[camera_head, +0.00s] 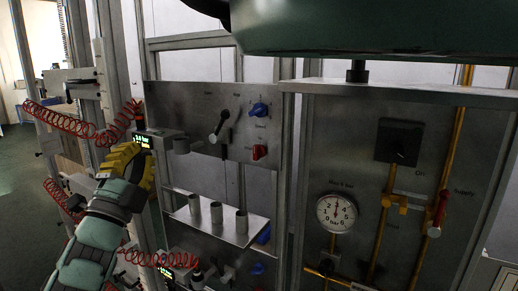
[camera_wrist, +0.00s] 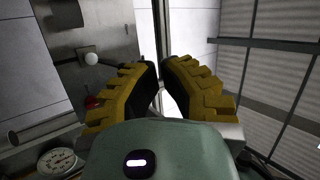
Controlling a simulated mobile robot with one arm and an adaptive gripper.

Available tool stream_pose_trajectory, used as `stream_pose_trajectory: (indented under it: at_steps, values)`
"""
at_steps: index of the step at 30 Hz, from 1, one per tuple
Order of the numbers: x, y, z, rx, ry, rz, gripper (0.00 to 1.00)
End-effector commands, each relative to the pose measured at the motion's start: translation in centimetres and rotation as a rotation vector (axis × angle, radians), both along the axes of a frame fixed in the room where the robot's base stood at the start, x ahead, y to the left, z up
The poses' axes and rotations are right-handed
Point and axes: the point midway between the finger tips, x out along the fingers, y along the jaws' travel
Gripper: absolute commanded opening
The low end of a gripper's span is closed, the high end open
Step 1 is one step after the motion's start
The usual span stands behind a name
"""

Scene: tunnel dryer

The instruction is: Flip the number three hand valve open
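I cannot read a number three on any valve, so I cannot tell which is the task's valve. A black lever with a pale tip (camera_head: 220,124) sits on the grey middle panel. A red-handled valve (camera_head: 438,213) sits on the brass pipe at the right, by the word Supply. My gripper (camera_head: 136,158), with ribbed yellow fingers, is left of the middle panel, just below a small lit display, apart from both levers. In the wrist view my gripper (camera_wrist: 160,68) has its fingertips nearly together, with nothing seen between them. A white ball-ended part (camera_wrist: 91,58) shows left of the fingers there.
A blue knob (camera_head: 259,109) and a red knob (camera_head: 260,152) are on the middle panel. A shelf (camera_head: 240,237) with 3 metal cups juts out below. A pressure gauge (camera_head: 336,214) and a black switch (camera_head: 398,143) are at right. Red coiled hoses (camera_head: 62,121) hang at left.

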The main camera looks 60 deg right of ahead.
Motion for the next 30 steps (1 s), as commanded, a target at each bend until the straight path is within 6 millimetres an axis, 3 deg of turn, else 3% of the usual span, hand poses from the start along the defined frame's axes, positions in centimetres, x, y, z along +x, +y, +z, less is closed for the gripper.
stream_pose_trajectory:
  at_steps: [1,6,15,21,30]
  values:
    - [-0.9,-1.8,-0.6,0.050,-0.023,-0.002,0.00]
    - [-3.1,-6.4,-1.6,0.224,-0.106,0.056,0.00]
    - [-7.8,-11.9,-3.4,0.486,-0.296,0.199,0.00]
    - [-10.4,-13.4,-3.9,0.597,-0.407,0.295,0.00]
    - [-11.5,-13.7,-4.0,0.654,-0.461,0.359,0.00]
